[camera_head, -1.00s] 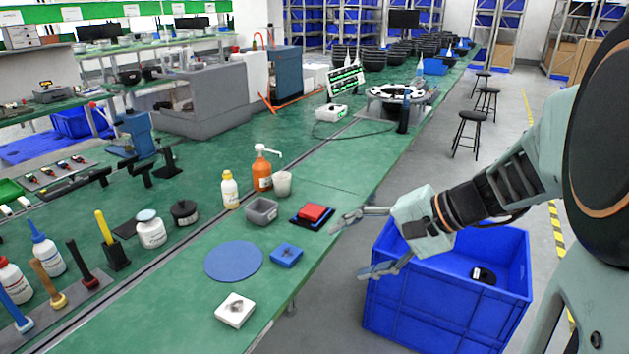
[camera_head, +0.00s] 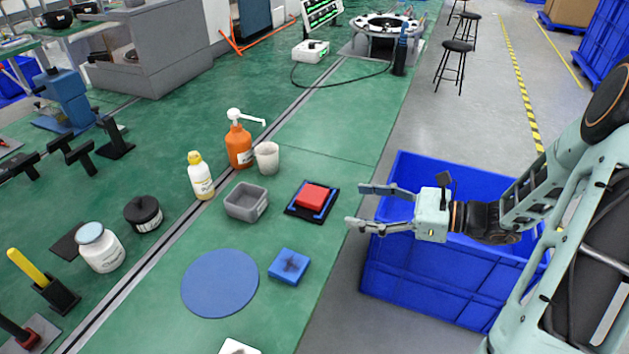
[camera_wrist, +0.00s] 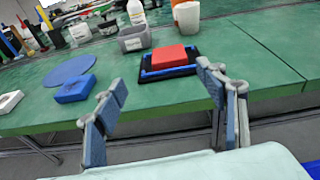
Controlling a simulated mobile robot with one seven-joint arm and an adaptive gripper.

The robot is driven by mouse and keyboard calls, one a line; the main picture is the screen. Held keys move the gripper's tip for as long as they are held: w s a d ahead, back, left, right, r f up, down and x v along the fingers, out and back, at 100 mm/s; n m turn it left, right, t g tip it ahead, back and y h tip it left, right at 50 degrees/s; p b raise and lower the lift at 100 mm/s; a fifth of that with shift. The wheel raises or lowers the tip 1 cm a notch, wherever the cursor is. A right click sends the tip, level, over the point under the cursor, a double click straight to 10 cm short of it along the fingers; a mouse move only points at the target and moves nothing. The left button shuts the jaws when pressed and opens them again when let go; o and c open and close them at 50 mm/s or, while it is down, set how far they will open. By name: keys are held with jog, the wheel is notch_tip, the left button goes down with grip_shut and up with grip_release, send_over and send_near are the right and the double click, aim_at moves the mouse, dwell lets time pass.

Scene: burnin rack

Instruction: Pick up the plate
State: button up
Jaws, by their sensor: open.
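A flat round blue disc (camera_head: 220,283) lies on the green bench. A red block (camera_head: 312,196) sits on a black square base (camera_head: 292,212) with blue edging. I cannot tell for sure which of these is the plate. My gripper (camera_head: 357,207) is open and empty, just right of the bench edge, pointing left toward the bench. In the wrist view, my gripper's fingers (camera_wrist: 162,85) stand apart, with the red block (camera_wrist: 170,56) beyond and between them. The blue disc (camera_wrist: 69,70) is farther left there.
A blue block (camera_head: 289,267), grey bin (camera_head: 246,202), white cup (camera_head: 267,157), orange pump bottle (camera_head: 239,146) and white bottle (camera_head: 200,177) stand near the red block. A large blue crate (camera_head: 430,285) is on the floor below my arm. The bench between block and edge is clear.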

aim_at(317, 195)
jog(key=shift+m, duration=0.4)
jog(key=x, duration=0.3)
jog(key=w+x, duration=0.1)
jog(key=x, duration=0.1)
jog(key=shift+w+a+r+b, duration=0.1)
jog(key=shift+w+a+b, duration=0.1)
jog(key=shift+b, duration=0.1)
jog(key=x, duration=0.3)
jog(key=b+x, duration=0.1)
jog(key=x, duration=0.1)
jog(key=shift+w+f, duration=0.15)
jog(key=shift+f, duration=0.2)
jog(key=c, duration=1.2)
jog(key=shift+c, duration=0.2)
